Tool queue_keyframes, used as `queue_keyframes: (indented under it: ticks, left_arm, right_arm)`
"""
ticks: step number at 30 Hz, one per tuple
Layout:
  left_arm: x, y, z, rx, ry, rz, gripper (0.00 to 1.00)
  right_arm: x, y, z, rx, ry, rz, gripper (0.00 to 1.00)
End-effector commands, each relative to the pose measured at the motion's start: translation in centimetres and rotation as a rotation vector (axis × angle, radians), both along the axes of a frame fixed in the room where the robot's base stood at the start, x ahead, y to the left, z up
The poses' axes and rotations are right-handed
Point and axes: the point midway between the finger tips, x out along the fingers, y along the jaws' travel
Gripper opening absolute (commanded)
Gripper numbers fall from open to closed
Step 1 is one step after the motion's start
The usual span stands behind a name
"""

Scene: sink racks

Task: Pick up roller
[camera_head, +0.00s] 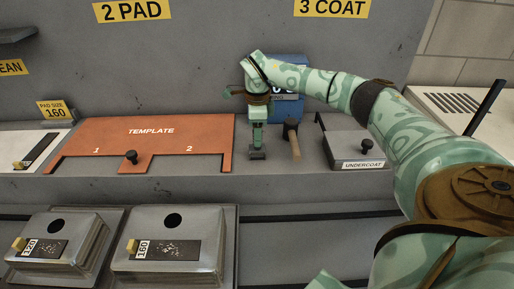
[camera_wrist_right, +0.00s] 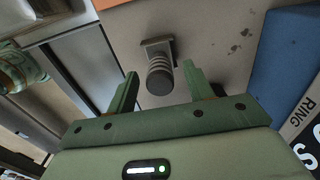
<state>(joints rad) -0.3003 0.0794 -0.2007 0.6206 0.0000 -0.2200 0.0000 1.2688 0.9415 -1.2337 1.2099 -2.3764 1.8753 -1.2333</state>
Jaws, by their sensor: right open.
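A dark grey tool with a ribbed round grip and a flat rectangular foot (camera_wrist_right: 160,80) stands on the grey ledge in the right wrist view, its grip end toward the camera. Its foot shows small and dark in the head view (camera_head: 257,155). I cannot tell for sure that it is the roller. My right gripper (camera_head: 257,145) points down over it, open. In the right wrist view the two green fingers (camera_wrist_right: 160,73) are on either side of the grip, with gaps visible. My left gripper is not in view.
A wooden-handled tool (camera_head: 294,146) with a dark head is close on the right, before a blue box (camera_head: 290,106). An orange template (camera_head: 205,142) lies left. A grey UNDERCOAT box (camera_head: 345,146) is right. Metal boxes (camera_head: 60,222) (camera_head: 205,245) stand lower in front.

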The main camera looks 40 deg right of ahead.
Motion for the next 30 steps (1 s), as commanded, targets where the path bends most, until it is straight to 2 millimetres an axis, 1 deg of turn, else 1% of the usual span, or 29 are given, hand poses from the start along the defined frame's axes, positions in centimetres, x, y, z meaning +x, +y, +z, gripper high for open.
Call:
queue_keyframes:
  ticks: [1,4,7,12,13,14,15,17,18,26,30]
  left_arm:
    - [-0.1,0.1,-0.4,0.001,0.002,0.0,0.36]
    - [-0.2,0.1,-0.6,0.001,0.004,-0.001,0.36]
    - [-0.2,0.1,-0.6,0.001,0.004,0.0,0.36]
    - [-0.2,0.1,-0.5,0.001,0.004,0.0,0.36]
    - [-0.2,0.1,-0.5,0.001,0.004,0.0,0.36]
    - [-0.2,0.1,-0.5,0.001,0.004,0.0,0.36]
    - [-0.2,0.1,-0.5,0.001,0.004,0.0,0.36]
    - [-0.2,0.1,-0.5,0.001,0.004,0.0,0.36]
    - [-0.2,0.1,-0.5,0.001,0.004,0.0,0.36]
    - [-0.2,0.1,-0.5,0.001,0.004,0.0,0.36]
    - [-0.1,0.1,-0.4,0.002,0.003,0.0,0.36]
  right_arm:
    - [-0.1,0.1,-1.1,0.0,0.004,0.0,0.52]
    - [-0.1,0.0,-2.3,0.0,0.001,-0.001,0.52]
    - [-0.1,0.0,-2.7,0.0,0.0,-0.001,0.52]
    - [-0.1,0.0,-2.6,0.0,0.0,-0.001,0.52]
    - [-0.1,0.0,-2.6,0.0,0.0,-0.001,0.46]
    - [0.0,0.0,-2.6,0.0,0.0,-0.001,0.38]
    - [0.0,0.0,-2.6,0.0,0.0,-0.001,0.27]
    - [0.0,0.0,-2.6,0.0,0.0,-0.001,0.1]
    - [-0.1,0.0,-2.6,0.0,0.0,-0.001,0.04]
    - [0.0,0.0,-2.5,-0.001,-0.001,-0.001,0.04]
    - [0.0,0.0,-1.9,-0.001,-0.003,-0.001,0.04]
